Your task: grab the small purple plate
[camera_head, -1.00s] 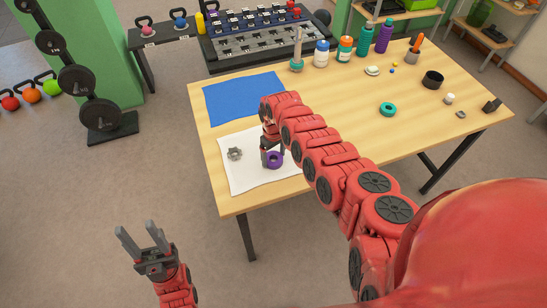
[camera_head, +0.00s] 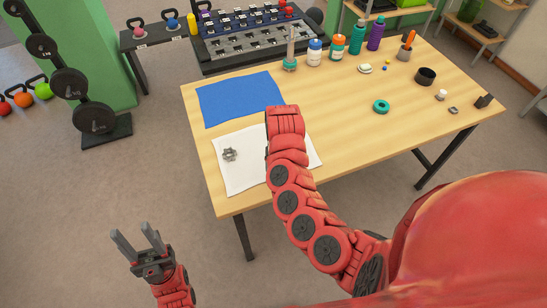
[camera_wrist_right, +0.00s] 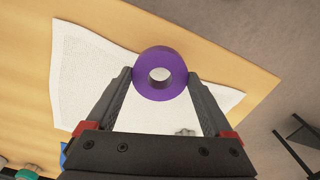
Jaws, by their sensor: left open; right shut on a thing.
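The small purple plate (camera_wrist_right: 181,85), a round disc with a hole in its middle, sits between the fingertips of my right gripper (camera_wrist_right: 161,78) in the right wrist view. The fingers are shut on its two sides. The white cloth (camera_wrist_right: 80,75) shows behind it. In the head view my right arm hides both the right gripper and the plate. I cannot tell exactly how high the plate is above the cloth. My left gripper (camera_head: 134,236) is open and empty, off the table at the lower left.
A grey hex nut (camera_head: 229,155) lies on the white cloth. A blue mat (camera_head: 240,98) lies behind it. A teal ring (camera_head: 381,106), a black cup (camera_head: 426,76) and several bottles stand to the right and back. The wooden table's middle (camera_head: 345,125) is clear.

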